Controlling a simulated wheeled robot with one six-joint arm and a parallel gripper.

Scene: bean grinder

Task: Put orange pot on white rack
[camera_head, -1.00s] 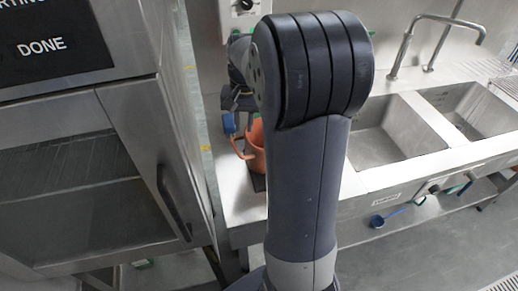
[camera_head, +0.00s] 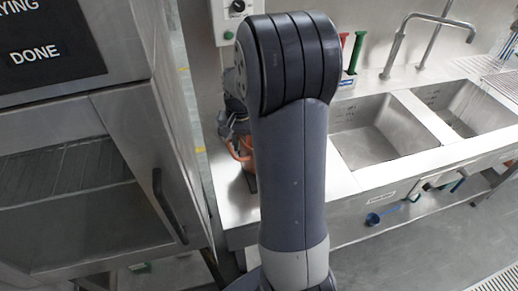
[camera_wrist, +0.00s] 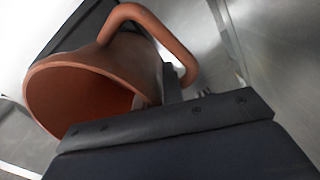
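The orange pot (camera_head: 246,161) stands on a dark surface on the steel counter, left of the sinks, and is partly hidden behind my arm. In the wrist view the orange pot (camera_wrist: 85,90) fills the upper left, with its open mouth facing the camera and its curved handle at the top. My gripper (camera_head: 236,133) is at the pot in the head view. In the wrist view a dark finger part of my gripper (camera_wrist: 172,88) is close beside the pot's wall, below the handle. The finger gap is hidden, so I cannot tell its grip. I cannot clearly identify the white rack.
Two sink basins (camera_head: 372,133) with a tall faucet (camera_head: 403,42) lie to the right. A red and a green handled item (camera_head: 354,54) stand behind them. A steel oven-like cabinet (camera_head: 75,190) is close on the left. A blue ladle (camera_head: 383,215) lies on the lower shelf.

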